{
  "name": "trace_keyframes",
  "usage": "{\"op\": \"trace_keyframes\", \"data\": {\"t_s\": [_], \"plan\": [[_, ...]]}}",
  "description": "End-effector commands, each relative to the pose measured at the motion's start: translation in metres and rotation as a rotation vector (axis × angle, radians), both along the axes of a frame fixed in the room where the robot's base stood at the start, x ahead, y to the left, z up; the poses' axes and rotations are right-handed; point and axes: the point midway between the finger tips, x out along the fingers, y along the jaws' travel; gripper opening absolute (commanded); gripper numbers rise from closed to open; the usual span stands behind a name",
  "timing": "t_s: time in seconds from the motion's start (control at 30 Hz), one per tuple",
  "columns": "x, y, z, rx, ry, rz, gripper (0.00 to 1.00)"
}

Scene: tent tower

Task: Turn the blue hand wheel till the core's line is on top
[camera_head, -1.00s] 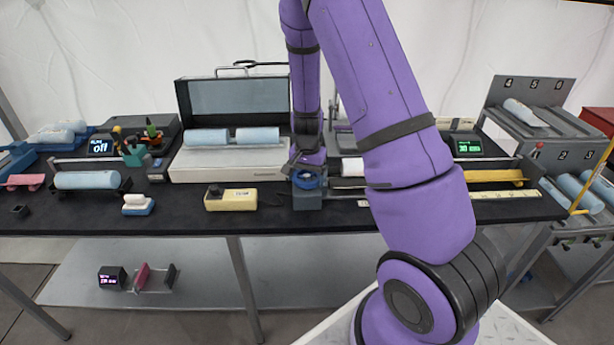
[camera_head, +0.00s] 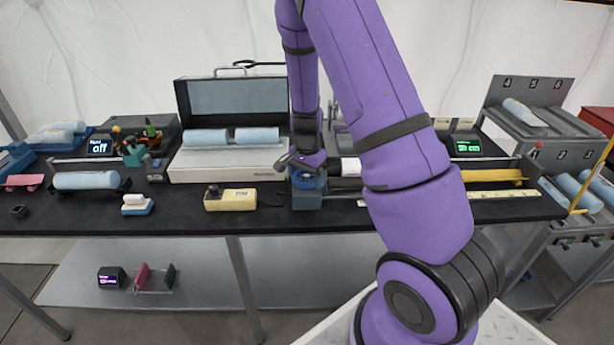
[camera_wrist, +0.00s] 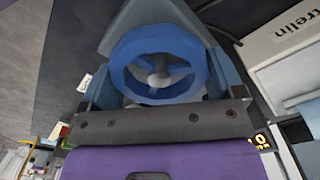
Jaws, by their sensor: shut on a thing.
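The blue hand wheel (camera_head: 311,182) sits on a grey block (camera_head: 306,201) at the bench's front edge, below my wrist. In the wrist view the wheel (camera_wrist: 128,62) is a blue ring with spokes and a pale hub. My gripper (camera_wrist: 162,72) is shut on the wheel, with a finger at each side of its rim. In the head view my gripper (camera_head: 307,172) is mostly hidden by my wrist. A white roll end (camera_head: 350,167), perhaps the core, shows right of the wheel, partly behind my arm. No line on it can be made out.
A grey case (camera_head: 228,172) with pale blue rolls stands left of the wheel. A cream box (camera_head: 230,200) lies front left. My arm hides the bench's middle right.

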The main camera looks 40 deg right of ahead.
Motion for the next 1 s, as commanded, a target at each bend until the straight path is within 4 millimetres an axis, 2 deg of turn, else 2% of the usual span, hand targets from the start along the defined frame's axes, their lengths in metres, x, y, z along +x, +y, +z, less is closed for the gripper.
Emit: {"op": "trace_keyframes", "data": {"t_s": [0.03, 0.07, 0.1, 0.3, 0.43, 0.57, 0.8, 1.0], "plan": [[0.001, 0.0, 0.001, -0.002, -0.004, 0.0, 0.92], [0.001, 0.0, 0.001, -0.001, -0.004, 0.001, 0.99], [0.001, 0.0, 0.001, -0.001, -0.004, 0.001, 1.0], [0.001, 0.0, 0.001, 0.0, -0.002, 0.001, 1.0], [0.001, 0.0, 0.009, -0.001, -0.004, 0.002, 1.0], [0.001, 0.0, 0.029, -0.001, -0.006, 0.003, 1.0], [0.002, 0.0, 0.075, -0.001, -0.007, 0.003, 1.0], [0.001, 0.0, 0.1, -0.001, -0.004, 0.002, 1.0]]}}
